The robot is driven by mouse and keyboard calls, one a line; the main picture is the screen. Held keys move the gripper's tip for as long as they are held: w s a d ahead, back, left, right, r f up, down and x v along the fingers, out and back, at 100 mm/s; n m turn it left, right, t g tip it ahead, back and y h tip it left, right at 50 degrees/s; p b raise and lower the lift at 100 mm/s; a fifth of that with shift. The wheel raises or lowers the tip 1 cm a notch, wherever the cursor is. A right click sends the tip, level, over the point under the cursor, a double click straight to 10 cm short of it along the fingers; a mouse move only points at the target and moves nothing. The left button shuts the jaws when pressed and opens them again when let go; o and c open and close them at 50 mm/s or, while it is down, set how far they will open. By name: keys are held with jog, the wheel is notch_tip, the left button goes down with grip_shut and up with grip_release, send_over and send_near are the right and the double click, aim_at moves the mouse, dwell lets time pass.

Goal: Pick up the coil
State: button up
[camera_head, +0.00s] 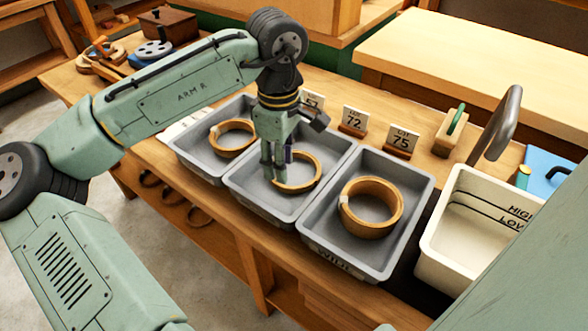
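Three wooden-coloured coils lie in three grey trays. The middle coil (312,181) is a thin ring in the middle tray (248,199). My gripper (275,175) points down at the left side of this coil, with its fingertips low in the tray. The fingers overlap the coil's rim in the picture. I cannot tell whether they are closed on it. The left coil (233,150) lies in the left tray (190,158), with a pale tag on its edge. The right coil (372,228) is taller and sits in the right tray (402,262), also with a pale tag.
Number cards stand behind the trays, including a 72 card (354,121) and a 75 card (402,140). A cream basin (440,245) with a tap (498,122) is at the right. A wooden box (168,25) is at the back left. The tray walls enclose the coils.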

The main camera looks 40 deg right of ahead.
aim_at(283, 185)
jog(key=f, duration=0.5)
jog(key=shift+s+a+p, duration=0.15)
jog(key=shift+s+p, duration=0.2)
jog(key=shift+s, duration=0.05)
jog(key=shift+c, duration=0.4)
grip_shut()
